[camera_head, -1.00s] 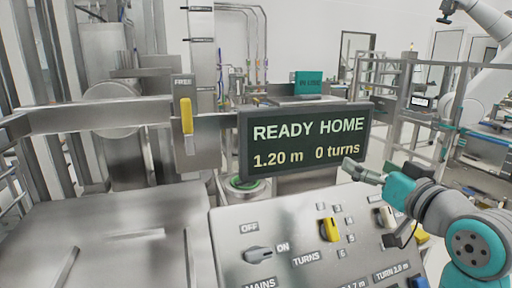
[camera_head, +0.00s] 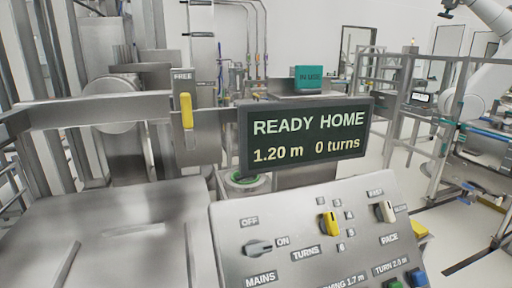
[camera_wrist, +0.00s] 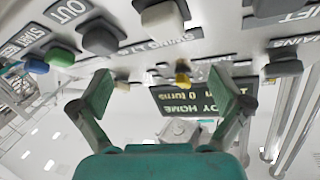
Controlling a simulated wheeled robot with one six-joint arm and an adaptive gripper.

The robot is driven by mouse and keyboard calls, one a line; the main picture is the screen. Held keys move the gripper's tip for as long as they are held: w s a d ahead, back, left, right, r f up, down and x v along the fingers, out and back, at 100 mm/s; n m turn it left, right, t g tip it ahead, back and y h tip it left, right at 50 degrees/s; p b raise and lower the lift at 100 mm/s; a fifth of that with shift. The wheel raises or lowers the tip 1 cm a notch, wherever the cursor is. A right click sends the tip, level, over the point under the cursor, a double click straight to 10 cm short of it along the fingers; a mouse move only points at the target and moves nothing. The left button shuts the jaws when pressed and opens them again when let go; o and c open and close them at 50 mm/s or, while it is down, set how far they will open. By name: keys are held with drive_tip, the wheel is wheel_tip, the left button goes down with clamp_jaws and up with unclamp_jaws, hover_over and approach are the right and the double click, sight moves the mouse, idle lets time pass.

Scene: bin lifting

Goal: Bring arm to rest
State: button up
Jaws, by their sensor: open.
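My gripper (camera_wrist: 165,96) shows in the wrist view with its two green-padded fingers spread wide and nothing between them. The control panel appears upside down beyond the fingers in that view. My gripper is out of the head view. The head view shows the sloped control panel (camera_head: 283,222) with a grey mains switch (camera_head: 258,248), a yellow turns knob (camera_head: 328,224) and a pale pace knob (camera_head: 384,211). The display (camera_head: 306,137) above it reads "READY HOME", "1.20 m" and "0 turns".
A yellow lever (camera_head: 187,110) stands upright under a "FREE" label on the steel frame at left. A flat steel surface (camera_head: 100,245) lies left of the panel. A teal "IN USE" box (camera_head: 308,78) stands behind the display. Rails and worktables stand at right.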

drive_tip(key=s+f, duration=0.7)
drive_tip(key=s, duration=0.3)
drive_tip(key=s+a+f+n+g, duration=0.1)
drive_tip(key=s, duration=1.1)
drive_tip(key=s+a+f+n+g, duration=0.1)
drive_tip(key=s, duration=1.2)
drive_tip(key=shift+a+f+n+h, duration=0.25)
drive_tip(key=shift+f+n+h, duration=0.1)
drive_tip(key=shift+n+h, duration=0.05)
drive_tip(key=shift+s, duration=0.1)
